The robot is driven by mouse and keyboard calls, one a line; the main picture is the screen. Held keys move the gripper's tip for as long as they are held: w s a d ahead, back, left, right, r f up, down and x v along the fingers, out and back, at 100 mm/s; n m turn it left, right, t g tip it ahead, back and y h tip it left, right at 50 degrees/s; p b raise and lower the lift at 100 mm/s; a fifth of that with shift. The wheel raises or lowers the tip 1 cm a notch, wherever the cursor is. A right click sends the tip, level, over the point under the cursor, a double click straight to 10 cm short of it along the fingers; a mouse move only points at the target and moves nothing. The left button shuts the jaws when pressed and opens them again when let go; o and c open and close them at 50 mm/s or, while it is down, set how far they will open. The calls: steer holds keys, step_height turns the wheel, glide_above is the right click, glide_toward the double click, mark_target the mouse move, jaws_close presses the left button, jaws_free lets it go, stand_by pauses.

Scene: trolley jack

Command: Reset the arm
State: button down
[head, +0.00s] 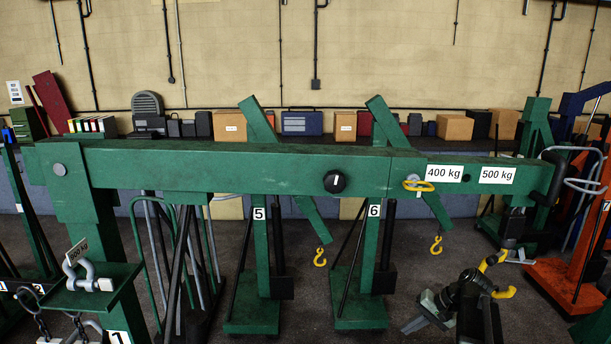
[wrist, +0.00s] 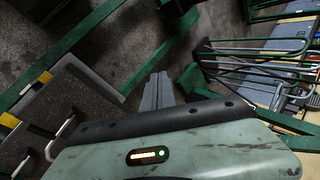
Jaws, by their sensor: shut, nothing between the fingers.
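My gripper (wrist: 157,92) shows in the wrist view as two grey fingers side by side. They are shut with nothing between them, above dark floor. The fingers are beyond the dark edge of my pale green wrist housing. A green crane with a long level boom (head: 230,168) crosses the head view. A yellow-handled pin (head: 418,186) sits at the boom's joint, beside the 400 kg label (head: 444,173).
A grey shackle (head: 88,275) lies on a green plate at the left. Green cranes with yellow hooks (head: 320,257) stand behind the boom. An orange crane (head: 565,270) stands at the right. Boxes line the back wall. In the wrist view, a tubular rack (wrist: 255,50) is at the right.

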steer(key=s+a+f+n+g+h+b, duration=0.1)
steer(key=s+a+f+n+h+b, duration=0.1)
steer(key=a+f, duration=0.5)
steer(key=s+a+f+n+g+h+b, duration=0.2)
steer(key=s+a+f+b, duration=0.4)
steer(key=a, duration=0.5)
steer(key=shift+s+a+f+n+h, duration=0.3)
steer(key=shift+f+n+h, duration=0.45)
steer(key=shift+h, duration=0.45)
